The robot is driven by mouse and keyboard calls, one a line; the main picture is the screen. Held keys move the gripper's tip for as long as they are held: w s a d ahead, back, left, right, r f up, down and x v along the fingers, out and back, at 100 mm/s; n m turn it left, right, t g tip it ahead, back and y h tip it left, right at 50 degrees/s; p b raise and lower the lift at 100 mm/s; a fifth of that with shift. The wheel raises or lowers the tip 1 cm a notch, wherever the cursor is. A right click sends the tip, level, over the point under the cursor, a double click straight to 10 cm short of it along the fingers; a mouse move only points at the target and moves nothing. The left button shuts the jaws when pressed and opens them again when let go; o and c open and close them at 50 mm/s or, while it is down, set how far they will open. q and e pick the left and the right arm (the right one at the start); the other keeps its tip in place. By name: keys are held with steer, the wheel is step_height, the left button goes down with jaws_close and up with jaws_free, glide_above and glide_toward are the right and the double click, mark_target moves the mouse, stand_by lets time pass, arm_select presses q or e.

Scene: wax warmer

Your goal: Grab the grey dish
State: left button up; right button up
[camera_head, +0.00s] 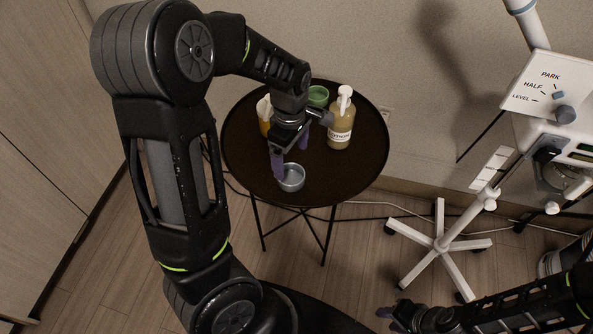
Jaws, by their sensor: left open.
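The grey dish (291,178) is a small round metal-looking bowl near the front edge of the dark round table (352,165). My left gripper (290,153) is over the table just behind the dish, with its purple-grey fingers apart. One finger is close to the dish's left rim; I cannot tell if it touches. The other finger is farther back to the right. My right gripper (392,312) is low at the bottom right, away from the table, and I cannot make out its fingers clearly.
A lotion pump bottle (341,122), a green bowl (318,96) and an orange-and-white container (264,115) stand toward the back of the table. A white wheeled stand (440,243) with a control box (545,90) is at the right. The table's right front is clear.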

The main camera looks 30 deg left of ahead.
mark_target(291, 179)
arm_select(q)
steer(key=shift+s, duration=0.1)
steer(key=shift+f, duration=1.3)
step_height(291, 179, down, 5)
steer(key=shift+s+f+b, duration=0.1)
steer(key=shift+f+b, duration=0.05)
steer(key=shift+b, duration=0.35)
steer(key=c, duration=1.5)
steer(key=shift+o, duration=0.2)
